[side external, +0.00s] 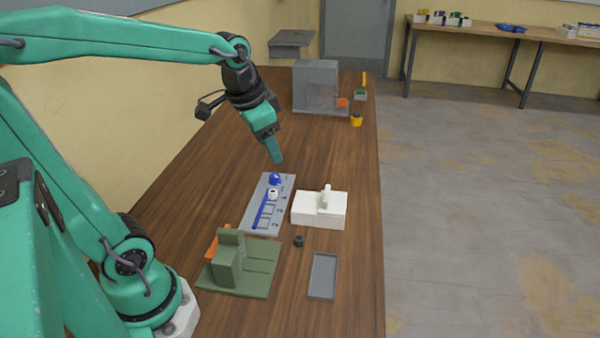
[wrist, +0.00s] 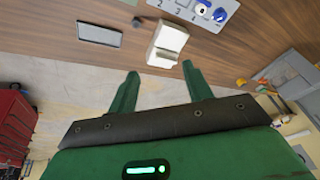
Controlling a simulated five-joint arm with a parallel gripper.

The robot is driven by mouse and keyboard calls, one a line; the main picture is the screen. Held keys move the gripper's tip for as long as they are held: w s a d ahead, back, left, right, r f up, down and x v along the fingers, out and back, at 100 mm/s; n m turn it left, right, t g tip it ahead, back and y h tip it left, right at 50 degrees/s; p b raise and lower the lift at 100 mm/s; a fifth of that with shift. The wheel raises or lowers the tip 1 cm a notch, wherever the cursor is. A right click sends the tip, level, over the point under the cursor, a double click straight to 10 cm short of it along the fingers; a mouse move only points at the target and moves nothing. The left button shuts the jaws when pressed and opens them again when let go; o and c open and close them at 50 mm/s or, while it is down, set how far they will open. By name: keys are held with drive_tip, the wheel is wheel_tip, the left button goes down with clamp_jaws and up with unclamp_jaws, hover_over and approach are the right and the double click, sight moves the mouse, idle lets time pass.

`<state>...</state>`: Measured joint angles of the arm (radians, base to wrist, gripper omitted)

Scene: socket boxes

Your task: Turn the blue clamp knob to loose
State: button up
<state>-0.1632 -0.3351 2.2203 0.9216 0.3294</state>
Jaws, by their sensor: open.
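The blue knob (side external: 275,179) sits at the far end of a grey panel (side external: 255,222) with number marks. It also shows at the top edge of the wrist view (wrist: 220,15). A white round part (side external: 273,194) is right next to it, and a blue bar (side external: 261,212) runs along the panel. My gripper (side external: 276,158) hangs above the table, just beyond the knob in the side view, and touches nothing. In the wrist view its two fingers (wrist: 160,71) are apart with nothing between them. The knob's pointer setting is too small to read.
A white block with an upright handle (side external: 320,209) stands right of the panel. A green fixture (side external: 240,265), a small dark knob (side external: 299,241) and a grey tray (side external: 323,276) are nearer. A grey box (side external: 316,86) stands at the far end.

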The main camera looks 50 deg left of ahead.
drive_tip(key=w+a+f+m+g, duration=0.2)
drive_tip(key=w+a+f, duration=0.3)
drive_tip(key=w+a, duration=0.35)
drive_tip(key=m+g, duration=0.2)
hover_over(274, 175)
drive_tip(key=shift+h, duration=0.3)
drive_tip(key=f, duration=1)
drive_tip(key=shift+d+f, duration=0.2)
drive_tip(key=shift+f, duration=0.05)
drive_tip(key=shift+w+a+f, duration=0.1)
drive_tip(key=shift+a+f, duration=0.1)
drive_tip(key=shift+f, duration=0.05)
drive_tip(key=shift+f, duration=3.9)
drive_tip(key=c, duration=1)
